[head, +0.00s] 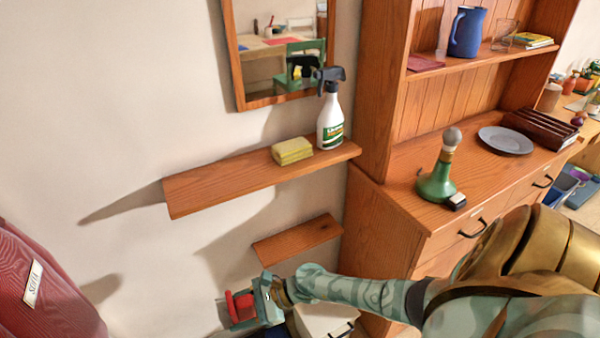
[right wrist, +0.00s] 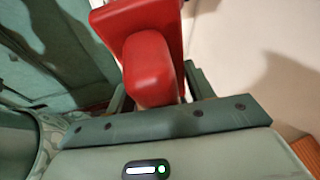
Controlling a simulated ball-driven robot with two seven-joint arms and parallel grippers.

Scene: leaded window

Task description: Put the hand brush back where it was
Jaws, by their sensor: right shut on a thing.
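The red hand brush (head: 240,307) is low in front of the wall in the head view, partly hidden by the jaws. My right gripper (head: 262,301) is shut on it and holds it to the left of and below the small lower shelf (head: 298,240). In the right wrist view the red brush (right wrist: 150,72) sticks out from between the jaws of my right gripper (right wrist: 158,98); its bristles cannot be made out. My left gripper is not in view.
The long upper shelf (head: 215,185) holds a yellow sponge (head: 292,151) and a spray bottle (head: 331,120). The lower shelf looks bare. A wooden dresser (head: 385,205) stands at right, a white bin (head: 322,320) below, and a dark red thing (head: 45,295) at lower left.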

